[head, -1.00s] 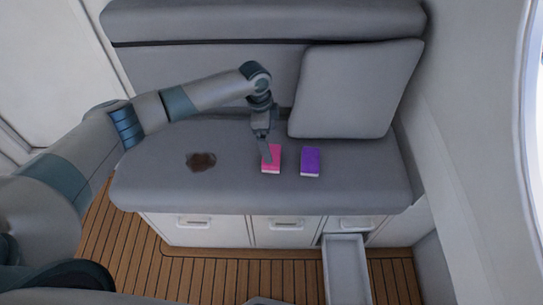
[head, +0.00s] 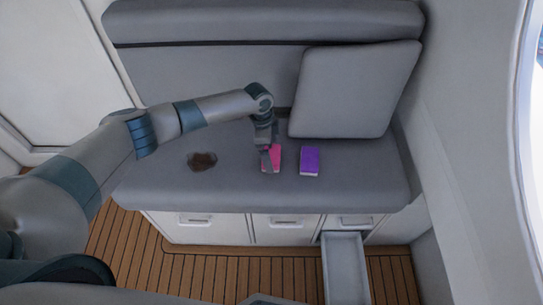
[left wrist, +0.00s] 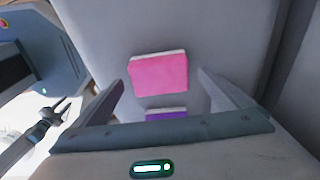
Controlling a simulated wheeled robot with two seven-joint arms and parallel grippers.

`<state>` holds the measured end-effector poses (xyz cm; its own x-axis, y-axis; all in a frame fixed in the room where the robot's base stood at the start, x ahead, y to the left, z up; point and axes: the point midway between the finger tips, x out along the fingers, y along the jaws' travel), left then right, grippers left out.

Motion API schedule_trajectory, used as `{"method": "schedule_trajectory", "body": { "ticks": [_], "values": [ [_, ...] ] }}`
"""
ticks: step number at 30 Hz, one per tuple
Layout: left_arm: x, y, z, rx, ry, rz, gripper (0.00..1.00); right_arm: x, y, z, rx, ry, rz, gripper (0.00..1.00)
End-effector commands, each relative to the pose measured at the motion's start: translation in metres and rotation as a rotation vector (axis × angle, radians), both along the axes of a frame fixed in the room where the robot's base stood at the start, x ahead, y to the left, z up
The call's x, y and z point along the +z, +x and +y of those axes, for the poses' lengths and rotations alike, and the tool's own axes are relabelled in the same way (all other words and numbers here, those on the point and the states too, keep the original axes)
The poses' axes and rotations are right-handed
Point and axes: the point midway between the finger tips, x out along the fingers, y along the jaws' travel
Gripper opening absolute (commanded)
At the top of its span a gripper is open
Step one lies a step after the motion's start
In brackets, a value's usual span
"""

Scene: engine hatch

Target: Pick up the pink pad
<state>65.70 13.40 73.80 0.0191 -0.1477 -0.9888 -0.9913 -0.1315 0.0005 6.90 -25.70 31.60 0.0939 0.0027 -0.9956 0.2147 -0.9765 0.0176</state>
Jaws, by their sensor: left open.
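The pink pad (head: 277,157) lies on the grey bench seat, partly hidden by my left gripper in the head view. In the left wrist view the pink pad (left wrist: 159,75) shows ahead of the jaws, with a pale edge. My left gripper (head: 268,165) is over the pad, pointing down. Its two fingers stand apart with nothing between them that I can see gripped; they also show in the left wrist view (left wrist: 160,88). Whether the fingertips touch the seat or the pad I cannot tell.
A purple pad (head: 310,161) lies just right of the pink one. A grey cushion (head: 354,88) leans on the backrest. An open drawer (head: 345,268) sticks out below the bench (head: 150,185).

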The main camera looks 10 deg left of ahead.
Motion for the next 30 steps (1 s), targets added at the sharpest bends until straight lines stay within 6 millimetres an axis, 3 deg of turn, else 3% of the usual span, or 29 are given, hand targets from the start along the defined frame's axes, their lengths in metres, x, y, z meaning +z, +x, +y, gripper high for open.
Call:
{"method": "schedule_trajectory", "body": {
  "ticks": [9, 23, 29, 30],
  "values": [
    [-0.027, 0.0, -0.003, -0.001, -0.001, 0.0, 0.97, 0.008, -0.001, 0.004, -0.002, 0.004, 0.001, 0.31],
    [-0.028, 0.0, -0.003, 0.0, 0.0, 0.0, 0.97, 0.008, -0.002, 0.003, -0.003, 0.003, 0.003, 0.31],
    [-0.028, 0.0, -0.003, 0.0, 0.0, 0.0, 0.54, 0.008, -0.002, 0.002, -0.003, 0.002, 0.003, 0.31],
    [-0.028, 0.0, -0.003, 0.0, 0.0, 0.0, 0.51, 0.008, -0.002, 0.002, -0.003, 0.002, 0.003, 0.31]
  ]
}}
